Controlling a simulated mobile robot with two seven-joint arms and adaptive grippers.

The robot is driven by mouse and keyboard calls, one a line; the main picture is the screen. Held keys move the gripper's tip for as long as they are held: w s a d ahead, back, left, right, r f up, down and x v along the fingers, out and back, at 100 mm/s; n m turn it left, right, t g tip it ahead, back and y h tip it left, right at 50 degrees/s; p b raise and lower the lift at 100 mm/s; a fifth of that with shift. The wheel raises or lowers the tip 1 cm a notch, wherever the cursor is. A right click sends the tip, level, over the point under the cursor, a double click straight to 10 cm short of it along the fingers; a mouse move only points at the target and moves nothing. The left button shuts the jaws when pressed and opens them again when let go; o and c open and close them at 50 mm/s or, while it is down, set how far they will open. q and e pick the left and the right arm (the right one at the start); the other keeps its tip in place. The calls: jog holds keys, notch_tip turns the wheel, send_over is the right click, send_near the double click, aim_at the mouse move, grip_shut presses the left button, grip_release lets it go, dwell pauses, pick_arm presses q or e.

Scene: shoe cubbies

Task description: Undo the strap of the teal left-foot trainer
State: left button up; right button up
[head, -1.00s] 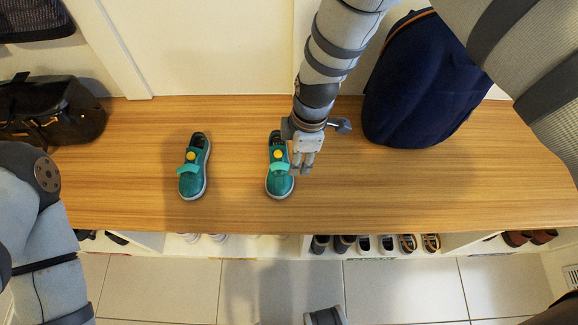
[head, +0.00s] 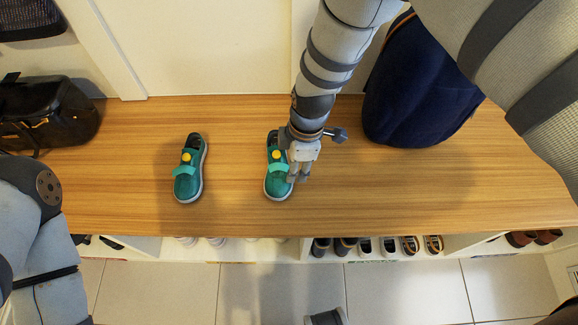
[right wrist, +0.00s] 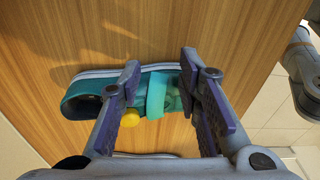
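Two teal trainers with white soles stand apart on the wooden bench top, toes toward me: one on the left (head: 187,186) and one on the right (head: 275,188). Each has a lighter teal strap across it and a yellow round piece nearer the heel. My right gripper (head: 298,179) is low at the right side of the right trainer. In the right wrist view my right gripper (right wrist: 163,100) is open and empty, with the strap (right wrist: 156,93) showing between its fingers and the yellow piece (right wrist: 131,117) by the left finger. The right finger hides the toe. My left gripper is out of view.
A dark blue bag (head: 418,95) stands on the bench (head: 400,190) at the right, behind my right arm. A black bag (head: 50,112) sits at the far left. Cubbies with several shoes are below the front edge. The bench between the left trainer and black bag is clear.

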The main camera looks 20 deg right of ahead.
jog(key=c, duration=0.4)
jog(key=shift+o, duration=0.2)
